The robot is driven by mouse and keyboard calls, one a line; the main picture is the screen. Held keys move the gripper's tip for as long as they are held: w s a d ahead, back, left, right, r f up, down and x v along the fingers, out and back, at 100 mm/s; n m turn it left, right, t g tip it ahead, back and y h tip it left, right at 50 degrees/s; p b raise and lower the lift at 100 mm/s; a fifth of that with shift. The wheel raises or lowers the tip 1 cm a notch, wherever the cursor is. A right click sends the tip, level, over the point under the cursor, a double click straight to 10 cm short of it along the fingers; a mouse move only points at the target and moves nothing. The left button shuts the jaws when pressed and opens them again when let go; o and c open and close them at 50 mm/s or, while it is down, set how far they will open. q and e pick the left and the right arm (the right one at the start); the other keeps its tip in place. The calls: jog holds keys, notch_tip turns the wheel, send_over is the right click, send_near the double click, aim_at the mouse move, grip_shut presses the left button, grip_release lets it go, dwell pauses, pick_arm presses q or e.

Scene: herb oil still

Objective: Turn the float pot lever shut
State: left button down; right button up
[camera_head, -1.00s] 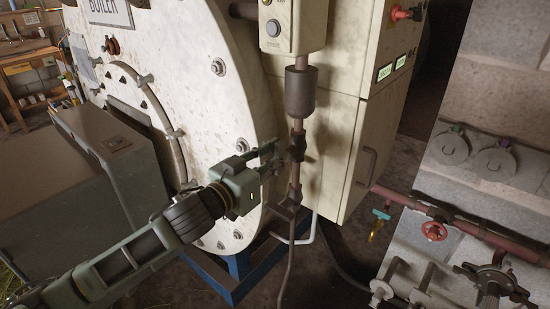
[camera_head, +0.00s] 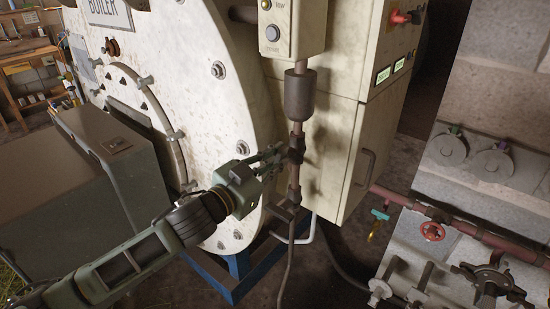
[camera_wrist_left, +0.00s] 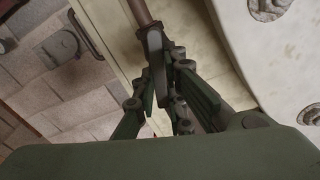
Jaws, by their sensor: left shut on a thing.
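The float pot (camera_head: 299,95) is a dark brown cylinder on a vertical pipe in front of the boiler cabinet. A dark valve body (camera_head: 297,147) sits on the pipe below it. My left gripper (camera_head: 279,155) reaches the valve from the left, its fingers close together and shut on the lever at the valve's left side. In the left wrist view the fingers (camera_wrist_left: 167,98) converge just below the valve body (camera_wrist_left: 153,45). My right gripper is out of view.
The round white boiler front (camera_head: 215,120) stands behind my left gripper. The cream cabinet (camera_head: 345,150) is close behind the pipe. A red handwheel (camera_head: 433,231) and pink pipe (camera_head: 465,231) lie to the right. A blue stand (camera_head: 235,283) is below.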

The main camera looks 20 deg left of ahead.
pick_arm(q)
jog(key=shift+s+d+f+m+p, duration=0.15)
jog(key=shift+m+p, duration=0.5)
jog(key=shift+m, duration=1.8)
jog(key=shift+w+d+f+m+p, duration=0.15)
jog(key=shift+m+p, duration=0.5)
jog(key=shift+m, duration=1.85)
jog(key=shift+s+d+f+m+p, duration=0.15)
jog(key=shift+m+p, duration=0.5)
jog(key=shift+m, duration=1.8)
jog(key=shift+a+f, duration=0.1)
jog(key=shift+a, duration=0.05)
jog(key=c, duration=1.8)
grip_release()
jog(key=v, duration=1.2)
